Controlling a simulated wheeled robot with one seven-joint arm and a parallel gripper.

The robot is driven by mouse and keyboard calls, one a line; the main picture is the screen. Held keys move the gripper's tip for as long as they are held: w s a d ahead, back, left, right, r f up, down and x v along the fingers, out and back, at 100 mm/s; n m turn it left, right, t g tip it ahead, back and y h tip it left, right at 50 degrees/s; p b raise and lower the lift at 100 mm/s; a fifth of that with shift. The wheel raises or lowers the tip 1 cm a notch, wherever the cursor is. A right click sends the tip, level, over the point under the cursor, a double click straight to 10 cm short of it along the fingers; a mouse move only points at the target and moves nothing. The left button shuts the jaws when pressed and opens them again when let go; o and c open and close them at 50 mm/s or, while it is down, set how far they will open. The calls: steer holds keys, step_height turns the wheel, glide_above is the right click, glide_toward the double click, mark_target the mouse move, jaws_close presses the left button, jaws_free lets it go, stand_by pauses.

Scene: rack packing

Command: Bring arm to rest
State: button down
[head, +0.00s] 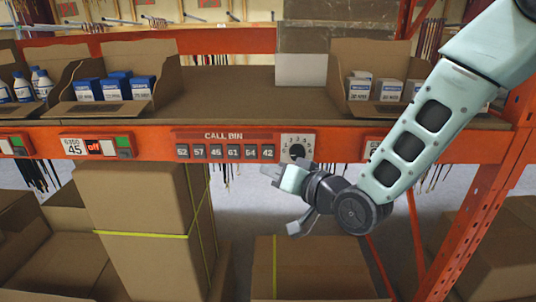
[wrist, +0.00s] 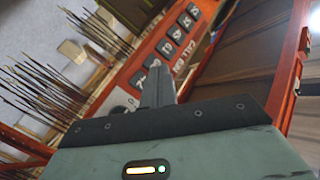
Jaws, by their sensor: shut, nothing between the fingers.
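My arm (head: 410,145) comes in from the upper right of the head view and bends at a dark wrist joint. My gripper (head: 268,171) is at its end, pointing left, in front of and a little below the orange shelf beam (head: 235,135). It appears clear of the beam and holds nothing. In the wrist view my gripper (wrist: 158,85) has its two grey fingers together, with the beam's numbered labels behind them.
The shelf holds an open box of blue-and-white cartons (head: 115,88), bottles (head: 25,85) at far left and a box of white cartons (head: 375,87) at right. Its middle is bare. Tall cardboard boxes (head: 140,215) stand below left. An orange upright (head: 475,215) stands right.

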stand_by(0.5)
steer(key=s+d+f+n+g+h+b, duration=0.2)
steer(key=s+f+g+h, duration=0.15)
steer(key=s, duration=0.25)
steer(key=s+d+f+n+g+h+b, duration=0.2)
steer(key=s+f+g+b, duration=0.1)
steer(key=s+f, duration=0.3)
steer(key=s+d+n+g+h+b, duration=0.1)
steer(key=s+d, duration=0.3)
steer(key=s, duration=0.4)
steer(key=s+d+n+g+h+b, duration=0.1)
steer(key=s+d+g+h, duration=0.3)
steer(key=s, duration=0.4)
steer(key=shift+s+d+f+n, duration=0.25)
steer(key=shift+s+d+n, duration=0.05)
steer(key=shift+g, duration=0.25)
